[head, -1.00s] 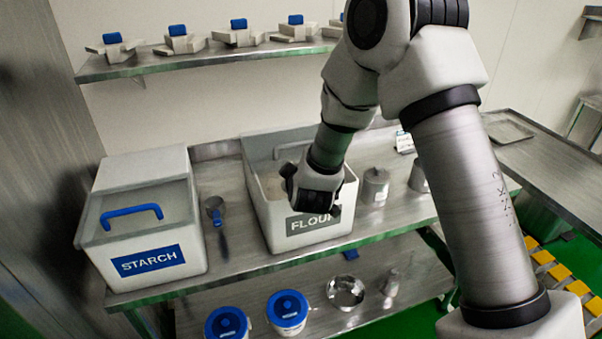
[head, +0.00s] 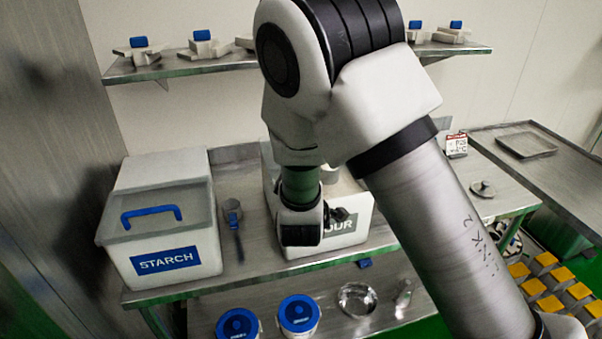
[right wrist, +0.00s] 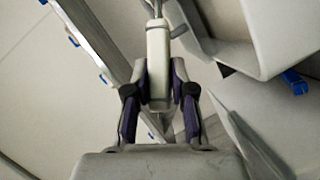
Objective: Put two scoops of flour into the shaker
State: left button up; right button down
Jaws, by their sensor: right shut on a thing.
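The white flour bin (head: 300,245) stands on the steel table, its label partly covered by my right arm. My right gripper (head: 342,216) is in front of the bin's upper front, its fingers toward the right. In the right wrist view, my right gripper (right wrist: 160,108) is shut on a pale grey handle (right wrist: 158,60), which looks like a scoop's. The scoop's bowl cannot be made out, nor whether it holds flour. No shaker can be clearly identified; my arm covers the table to the right of the bin. My left gripper is not in view.
The starch bin (head: 170,232) stands at the left, with a blue-handled scoop (head: 233,212) beside it. A small metal lid (head: 483,188) lies at the right. Blue-lidded tubs (head: 298,312) and a metal bowl (head: 357,299) are below. A wall shelf (head: 190,66) holds several pale parts.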

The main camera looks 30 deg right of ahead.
jog(key=shift+t, duration=0.3)
jog(key=shift+s+a+r+p, duration=0.1)
jog(key=shift+a+r+p, duration=0.15)
jog(key=shift+r+p, duration=0.75)
jog(key=shift+s+a+r+p, duration=0.15)
jog(key=shift+r+p, duration=0.3)
jog(key=shift+r, duration=1.05)
jog(key=shift+w, duration=0.1)
